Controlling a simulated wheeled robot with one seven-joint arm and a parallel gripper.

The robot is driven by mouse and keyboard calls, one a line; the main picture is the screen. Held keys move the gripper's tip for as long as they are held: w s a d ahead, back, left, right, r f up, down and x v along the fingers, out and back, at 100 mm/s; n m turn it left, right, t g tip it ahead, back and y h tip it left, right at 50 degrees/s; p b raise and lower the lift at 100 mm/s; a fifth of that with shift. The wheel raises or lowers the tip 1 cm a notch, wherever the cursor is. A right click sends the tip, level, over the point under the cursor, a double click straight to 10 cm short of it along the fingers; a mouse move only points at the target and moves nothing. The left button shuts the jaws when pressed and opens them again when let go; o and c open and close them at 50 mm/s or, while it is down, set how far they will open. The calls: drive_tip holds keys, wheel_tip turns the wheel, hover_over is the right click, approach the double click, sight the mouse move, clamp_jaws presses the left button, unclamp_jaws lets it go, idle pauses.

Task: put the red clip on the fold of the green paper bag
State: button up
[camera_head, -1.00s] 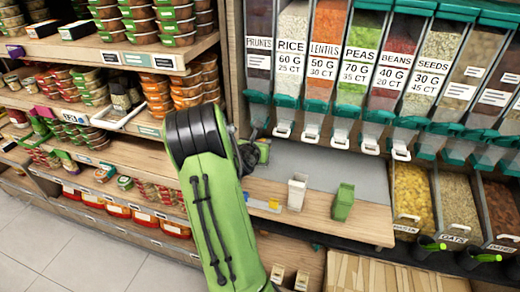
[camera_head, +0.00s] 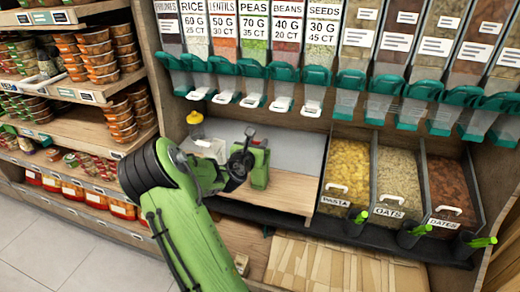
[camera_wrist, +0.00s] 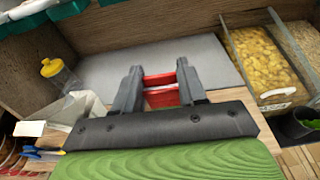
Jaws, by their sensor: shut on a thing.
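The red clip (camera_wrist: 161,88) is between the two dark fingers of my gripper (camera_wrist: 160,85) in the wrist view; the gripper is shut on it. In the head view, my gripper (camera_head: 247,140) is over the wooden counter, right by the green paper bag (camera_head: 260,168). The bag stands upright and is partly hidden behind my wrist. The clip cannot be made out in the head view. The bag does not show clearly in the wrist view, so I cannot tell whether the clip touches its fold.
A white bag (camera_wrist: 86,108) stands left of my gripper, near a yellow-lidded jar (camera_wrist: 57,72). A grey mat (camera_wrist: 205,55) covers the back of the counter (camera_head: 292,200). Bins of pasta (camera_head: 347,170), oats and dates are at right. Dispensers (camera_head: 283,85) hang above.

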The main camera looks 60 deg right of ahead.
drive_tip(key=shift+s+d, duration=0.1)
drive_tip(key=shift+s, duration=0.05)
drive_tip(key=shift+d, duration=0.25)
drive_tip(key=x, duration=0.5)
drive_tip(key=shift+r, duration=0.1)
drive_tip(key=shift+w+d+f+b, duration=0.15)
drive_tip(key=shift+d+f+b, duration=0.2)
drive_tip(key=shift+f, duration=0.2)
drive_tip(key=shift+w+d+f+b, duration=0.2)
drive_tip(key=shift+d+f, duration=0.2)
drive_tip(key=shift+f, duration=0.1)
drive_tip(key=shift+f+b, duration=0.3)
drive_tip(key=shift+f, duration=0.5)
drive_tip(key=shift+p, duration=0.35)
drive_tip(key=shift+f, duration=0.15)
